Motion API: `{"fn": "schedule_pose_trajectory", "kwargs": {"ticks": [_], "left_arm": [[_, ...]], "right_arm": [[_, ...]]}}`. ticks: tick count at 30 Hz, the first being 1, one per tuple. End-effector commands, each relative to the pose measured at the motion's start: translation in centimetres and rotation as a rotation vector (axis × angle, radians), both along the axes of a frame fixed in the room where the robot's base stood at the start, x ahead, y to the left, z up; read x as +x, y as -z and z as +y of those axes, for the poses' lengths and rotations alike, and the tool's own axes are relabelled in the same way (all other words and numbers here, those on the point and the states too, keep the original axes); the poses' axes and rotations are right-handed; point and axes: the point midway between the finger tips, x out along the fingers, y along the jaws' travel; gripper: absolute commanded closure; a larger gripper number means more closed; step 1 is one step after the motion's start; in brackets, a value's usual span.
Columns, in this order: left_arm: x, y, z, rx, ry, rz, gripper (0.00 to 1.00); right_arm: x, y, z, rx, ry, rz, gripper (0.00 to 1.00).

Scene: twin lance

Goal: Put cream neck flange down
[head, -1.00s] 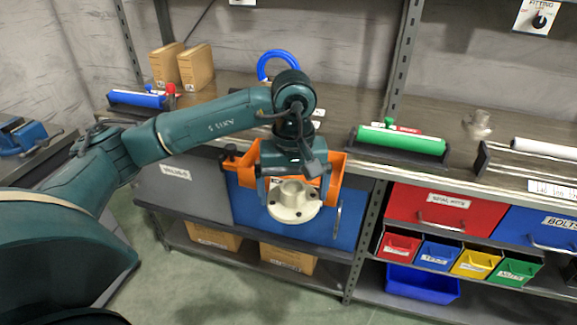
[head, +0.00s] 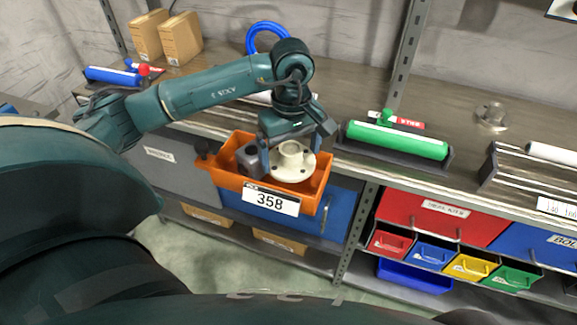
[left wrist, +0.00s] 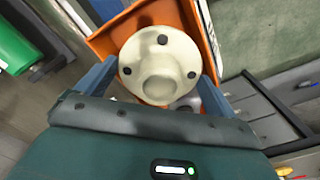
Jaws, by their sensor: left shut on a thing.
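The cream neck flange (head: 292,170) is a round disc with bolt holes and a raised neck. In the head view its neck points up and the disc is below. My left gripper (head: 289,154) is shut on it, one finger on each side. The flange is at the mouth of an orange bin (head: 230,178) labelled 358; whether it touches the bin is unclear. In the left wrist view the flange (left wrist: 160,58) sits between the blue fingers, with the orange bin (left wrist: 112,38) behind it. My right gripper is not in view.
A dark grey part (head: 249,159) is at the bin's left, close to the flange. A green roller (head: 397,140) in a black cradle lies on the bench to the right. Red (head: 440,219) and blue drawers are below. A clear flanged piece (head: 491,117) stands farther right.

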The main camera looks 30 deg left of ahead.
Motion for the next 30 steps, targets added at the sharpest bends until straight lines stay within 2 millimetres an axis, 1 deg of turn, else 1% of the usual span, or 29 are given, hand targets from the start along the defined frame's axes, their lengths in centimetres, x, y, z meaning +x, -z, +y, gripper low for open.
{"fn": "schedule_pose_trajectory", "kwargs": {"ticks": [1,3,8,13,15,22,26,27,28,30], "left_arm": [[-0.1,0.8,0.0,-0.002,0.0,0.003,0.32],[0.0,1.6,0.0,-0.001,0.001,0.002,0.32],[0.0,2.7,0.0,0.0,0.001,0.0,0.32],[-0.1,5.1,-0.1,-0.002,0.001,0.003,0.32],[0.0,5.8,0.0,0.0,0.001,0.0,0.32],[0.0,5.9,0.0,-0.001,0.002,-0.003,0.32],[0.0,6.4,0.0,0.0,0.002,-0.002,0.32],[0.0,6.2,0.0,0.0,0.002,-0.002,0.04],[0.0,6.2,0.0,0.0,0.002,-0.002,0.01],[0.0,6.2,0.0,-0.001,0.002,-0.002,0.0]], "right_arm": [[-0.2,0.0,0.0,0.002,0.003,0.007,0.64],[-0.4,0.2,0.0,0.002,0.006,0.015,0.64],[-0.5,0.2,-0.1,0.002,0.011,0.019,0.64],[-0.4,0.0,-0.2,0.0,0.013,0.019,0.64],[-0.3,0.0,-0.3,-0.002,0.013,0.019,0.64],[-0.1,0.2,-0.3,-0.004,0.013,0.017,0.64],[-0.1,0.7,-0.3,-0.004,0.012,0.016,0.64],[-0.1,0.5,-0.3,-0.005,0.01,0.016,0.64],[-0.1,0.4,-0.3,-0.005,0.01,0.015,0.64],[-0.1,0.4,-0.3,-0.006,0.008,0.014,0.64]]}}
